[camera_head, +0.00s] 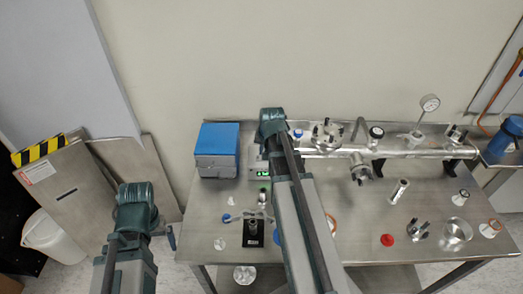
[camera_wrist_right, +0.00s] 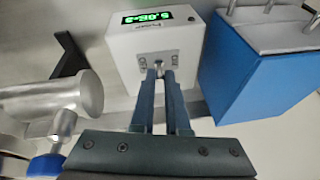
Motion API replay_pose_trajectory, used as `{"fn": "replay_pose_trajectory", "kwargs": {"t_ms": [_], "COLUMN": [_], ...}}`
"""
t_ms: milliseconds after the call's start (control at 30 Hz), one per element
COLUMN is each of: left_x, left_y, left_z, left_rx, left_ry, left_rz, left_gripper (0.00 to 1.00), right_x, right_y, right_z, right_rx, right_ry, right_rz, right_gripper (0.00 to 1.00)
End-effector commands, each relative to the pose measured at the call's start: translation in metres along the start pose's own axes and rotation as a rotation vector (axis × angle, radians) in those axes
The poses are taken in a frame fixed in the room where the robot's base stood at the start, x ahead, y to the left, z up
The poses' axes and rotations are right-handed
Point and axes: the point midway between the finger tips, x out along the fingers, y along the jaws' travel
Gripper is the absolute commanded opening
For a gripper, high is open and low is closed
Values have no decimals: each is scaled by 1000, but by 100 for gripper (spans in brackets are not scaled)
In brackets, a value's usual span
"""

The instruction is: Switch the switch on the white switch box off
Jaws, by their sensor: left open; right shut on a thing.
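The white switch box (camera_wrist_right: 185,42) has a lit green display and fills the upper middle of the right wrist view. In the head view the box (camera_head: 253,158) stands at the table's back, partly hidden by my right arm. My right gripper (camera_wrist_right: 161,70) is at the box's lower front, its fingers close together on the small metal switch (camera_wrist_right: 158,65). The fingertips partly hide the switch, and I cannot tell its position. My left gripper (camera_head: 171,238) is open and empty, left of the table and away from the box; little of it shows.
A blue and grey box (camera_head: 217,148) stands close left of the switch box. A metal tube assembly (camera_head: 400,152) with a gauge runs along the table's (camera_head: 345,235) back right. Several small metal parts and a red cap (camera_head: 387,240) lie on the table.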

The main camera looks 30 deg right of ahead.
Motion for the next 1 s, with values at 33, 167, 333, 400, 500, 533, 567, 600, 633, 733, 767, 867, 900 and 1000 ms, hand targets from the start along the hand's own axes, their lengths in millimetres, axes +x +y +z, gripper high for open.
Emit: {"fn": "replay_pose_trajectory", "kwargs": {"t_ms": [33,167,333,400,500,533,567,600,633,733,767,867,900,1000], "left_x": [3,9,17,20,24,25,26,27,27,28,28,29,29,29], "left_y": [0,1,2,2,2,2,2,2,3,3,3,3,3,3], "left_z": [0,0,-1,-1,-1,-2,-2,-2,-2,-2,-2,-2,-2,-2], "left_rx": [0,0,0,0,0,0,0,0,0,0,0,0,0,0], "left_ry": [0,0,0,0,0,0,0,0,0,0,0,0,0,0], "left_rz": [0,0,0,0,0,0,0,0,0,0,0,0,0,0], "left_gripper": [96,96,96,96,96,96,96,96,96,96,96,96,96,96], "right_x": [1,3,4,4,5,5,5,4,4,4,4,3,3,3], "right_y": [5,9,13,14,15,16,16,16,17,17,17,17,17,17], "right_z": [2,1,1,1,1,1,1,1,1,1,0,0,0,0], "right_rx": [19,51,86,96,110,113,115,119,121,126,127,129,129,129], "right_ry": [-8,-24,-42,-48,-55,-56,-57,-59,-60,-63,-63,-64,-65,-65], "right_rz": [-36,-132,-235,-268,-308,-317,-326,-337,-343,-360,-363,-370,-371,-372], "right_gripper": [0,0,0,0,0,0,0,0,0,0,0,0,0,0]}}
